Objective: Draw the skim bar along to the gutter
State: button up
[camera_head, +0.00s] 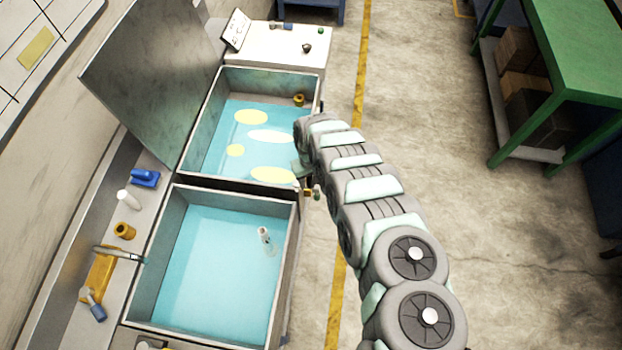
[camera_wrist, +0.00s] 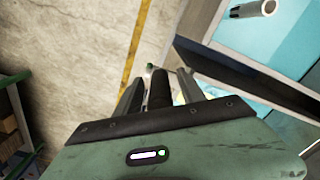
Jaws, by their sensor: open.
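The far tank (camera_head: 212,118) holds blue liquid with several pale yellow and white patches (camera_head: 250,117) floating on it. A dark strip (camera_head: 235,185) runs across between this tank and the near tank; I cannot tell whether it is the skim bar or the gutter. A small brass fitting (camera_head: 308,192) sits by its right end. My gripper (camera_wrist: 158,88) is open outside the tanks' right side, its fingers pointing at the floor in the wrist view. In the head view the arm's end largely hides it.
The near tank (camera_head: 150,290) holds clear blue liquid and a pale cylinder (camera_head: 264,236). A raised metal panel (camera_head: 150,75) stands left of the far tank. A white bench (camera_head: 280,48) stands beyond. Open floor (camera_head: 420,100) lies right, before a green table (camera_head: 575,45).

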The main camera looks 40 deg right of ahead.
jog(key=shift+c, duration=0.4)
grip_shut()
dwell(1.1)
